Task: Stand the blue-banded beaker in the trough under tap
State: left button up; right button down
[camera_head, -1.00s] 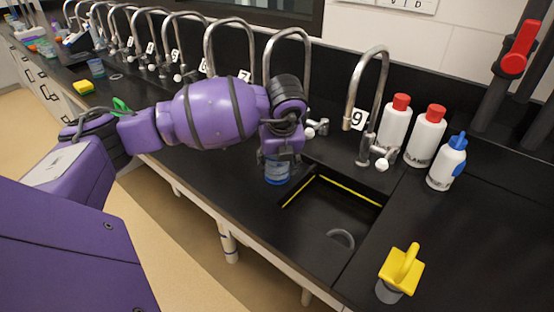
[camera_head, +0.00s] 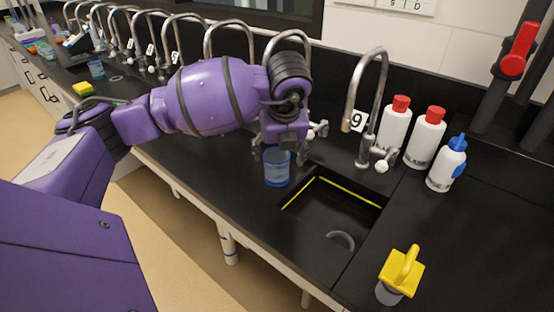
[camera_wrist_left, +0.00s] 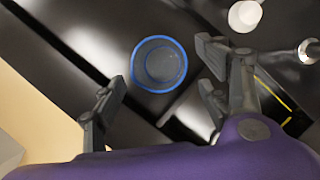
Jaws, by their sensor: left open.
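The blue-banded beaker (camera_head: 277,170) stands upright on the black bench, just left of the trough (camera_head: 374,223). It is clear with a blue rim; the left wrist view shows it from above (camera_wrist_left: 158,64). My left gripper (camera_head: 281,148) is above and behind it in the head view. In the left wrist view the gripper (camera_wrist_left: 160,82) is open, its fingers spread either side of the beaker, with visible gaps and nothing held. The trough is a dark recess with a yellow edge strip. The tap (camera_head: 376,80) by label 9 rises behind it. My right gripper is not in view.
Red-capped bottles (camera_head: 393,124) and a blue-capped bottle (camera_head: 447,164) stand right of the tap. A yellow-handled object (camera_head: 401,270) stands at the front right. More taps line the bench to the left.

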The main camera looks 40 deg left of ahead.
pick_arm(q)
jog(key=v, duration=0.6)
jog(key=shift+r, duration=0.3)
jog(key=shift+s, duration=0.1)
dwell(0.5)
